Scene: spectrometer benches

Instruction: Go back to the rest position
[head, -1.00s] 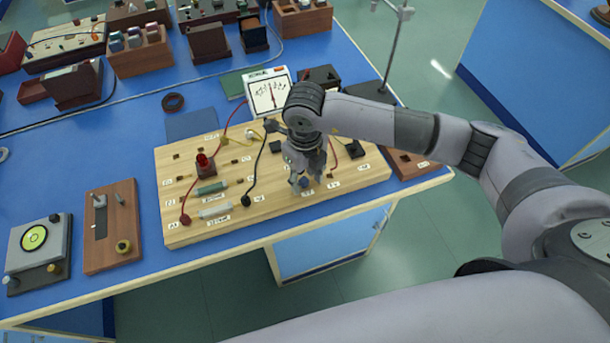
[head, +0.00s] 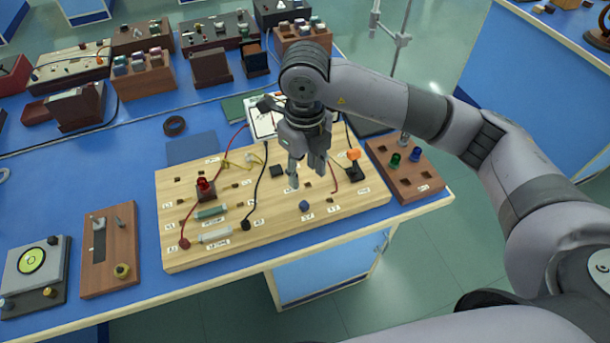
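My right gripper (head: 307,175) hangs pointing down above the right half of the wooden circuit board (head: 275,222). Its fingers are apart and I see nothing between them. An orange-topped piece (head: 354,156) on a black base stands on the board to the right of the gripper. My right arm comes in from the right and hides part of the white meter (head: 262,124) behind the board. My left gripper is not in view.
A brown block (head: 412,188) with green and blue pieces stands right of the board. Wooden boxes (head: 143,72) line the back. A metal stand (head: 400,60) rises behind my arm. Blue table space is free at left.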

